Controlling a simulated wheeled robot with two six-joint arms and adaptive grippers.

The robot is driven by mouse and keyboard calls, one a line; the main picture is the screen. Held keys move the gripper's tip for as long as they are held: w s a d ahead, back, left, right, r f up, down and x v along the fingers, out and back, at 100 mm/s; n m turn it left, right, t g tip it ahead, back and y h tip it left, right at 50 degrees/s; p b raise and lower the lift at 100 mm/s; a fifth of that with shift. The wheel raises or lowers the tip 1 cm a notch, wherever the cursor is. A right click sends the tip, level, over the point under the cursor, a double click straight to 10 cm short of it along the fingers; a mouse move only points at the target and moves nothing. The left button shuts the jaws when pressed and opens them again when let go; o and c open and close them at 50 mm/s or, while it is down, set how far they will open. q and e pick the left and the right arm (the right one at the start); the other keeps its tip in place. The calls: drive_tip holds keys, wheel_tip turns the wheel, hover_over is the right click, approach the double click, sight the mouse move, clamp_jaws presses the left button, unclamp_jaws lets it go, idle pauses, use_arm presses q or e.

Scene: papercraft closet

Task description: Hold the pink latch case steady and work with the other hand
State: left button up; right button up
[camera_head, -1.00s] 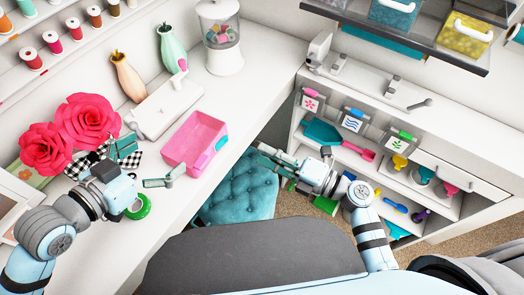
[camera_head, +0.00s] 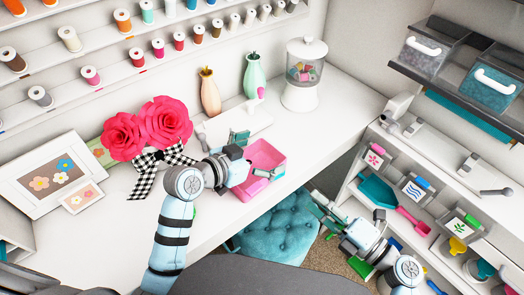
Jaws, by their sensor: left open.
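My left gripper (camera_head: 255,155) is open at the case's left end, one finger behind and one at the front side. I cannot tell whether the fingers touch the case. My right gripper (camera_head: 327,213) is off the desk edge, right of the case and apart from it, above the teal stool. Its fingers are seen too obliquely to judge.
A white machine (camera_head: 222,126) stands behind the case, with an orange vase (camera_head: 210,96), a mint vase (camera_head: 254,78) and a candy jar (camera_head: 301,92). Pink flowers (camera_head: 148,128) are to the left. The teal stool (camera_head: 282,228) sits below the desk edge. Desk right of the case is clear.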

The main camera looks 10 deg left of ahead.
use_arm(q)
drive_tip(key=c, duration=1.1)
drive_tip(key=o, duration=0.6)
drive_tip(key=c, duration=0.6)
drive_tip(key=shift+o, duration=0.2)
drive_tip(key=shift+f, duration=0.15)
